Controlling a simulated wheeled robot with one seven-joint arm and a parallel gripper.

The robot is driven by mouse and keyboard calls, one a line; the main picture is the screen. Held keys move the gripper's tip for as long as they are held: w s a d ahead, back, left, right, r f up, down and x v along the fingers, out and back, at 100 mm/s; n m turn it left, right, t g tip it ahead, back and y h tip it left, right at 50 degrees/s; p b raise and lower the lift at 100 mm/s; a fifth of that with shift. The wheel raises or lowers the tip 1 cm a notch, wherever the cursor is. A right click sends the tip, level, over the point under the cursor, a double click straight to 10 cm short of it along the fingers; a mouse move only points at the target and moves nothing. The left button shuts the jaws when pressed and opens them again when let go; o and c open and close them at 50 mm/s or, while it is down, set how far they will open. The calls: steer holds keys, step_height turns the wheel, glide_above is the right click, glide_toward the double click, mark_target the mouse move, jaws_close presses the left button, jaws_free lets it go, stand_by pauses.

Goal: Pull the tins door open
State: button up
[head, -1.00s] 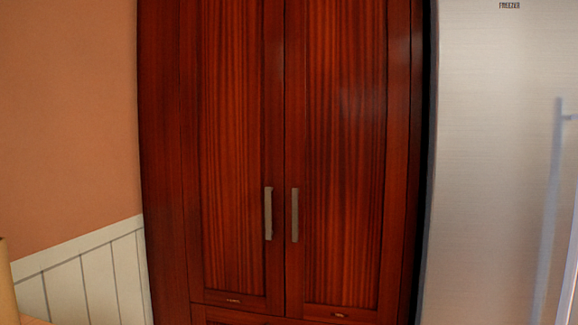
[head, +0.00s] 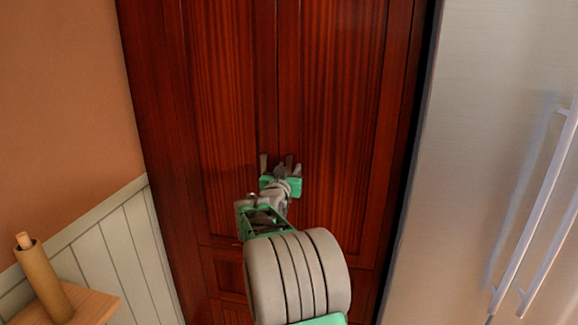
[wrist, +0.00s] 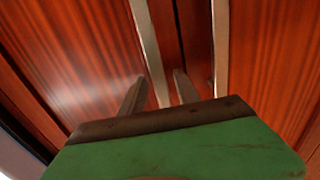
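The tall red-brown cabinet has a left door (head: 218,120) and a right door (head: 340,120), both shut. Their labels cannot be read, so I cannot tell which is the tins door. In the head view, the left handle (head: 263,164) is left of my gripper (head: 287,170). The right handle (head: 289,161) seems to be between my fingers, mostly hidden. The wrist view seems turned over; my open gripper (wrist: 158,92) has fingers on either side of one handle (wrist: 148,45), and the other handle (wrist: 221,45) is outside them. Contact cannot be told.
A steel fridge (head: 480,90) with long upright handles (head: 540,210) stands close on the right. A small wooden shelf (head: 95,305) with a brown roll (head: 45,285) on it is at lower left, beside the white wall panelling (head: 120,235).

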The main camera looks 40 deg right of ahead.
steer(key=shift+w+d, duration=0.1)
jaws_close()
stand_by(0.3)
stand_by(1.1)
